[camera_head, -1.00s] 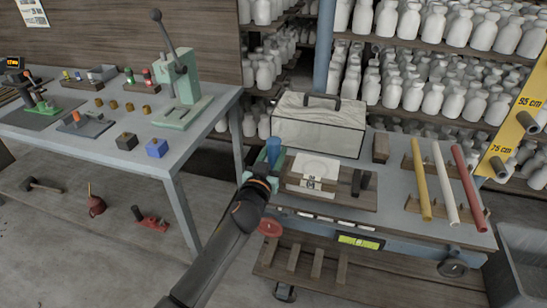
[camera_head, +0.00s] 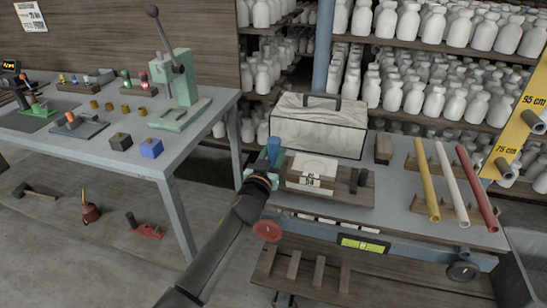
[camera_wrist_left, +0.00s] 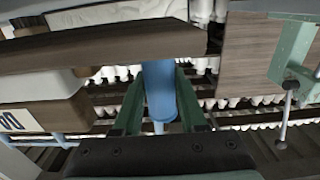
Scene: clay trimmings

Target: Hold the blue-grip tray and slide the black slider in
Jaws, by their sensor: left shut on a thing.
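The tray is a low wooden piece (camera_head: 338,199) on the cart top, with a blue upright grip (camera_head: 274,150) at its left end. My left gripper (camera_head: 268,163) is shut on this grip; in the left wrist view the blue grip (camera_wrist_left: 158,92) stands between the two green fingers. A white block with a printed label (camera_head: 311,180) sits on the tray, just right of the gripper. The black slider (camera_head: 362,178) stands upright at the tray's right end, apart from the gripper. How the slider meets the tray is too small to tell. My right gripper is not in view.
A pale bag with a dark handle (camera_head: 318,126) stands close behind the tray. Yellow, white and red rods (camera_head: 450,184) lie on wooden rests to the right. A workbench (camera_head: 95,140) with a green press stands at the left, with floor between it and the cart.

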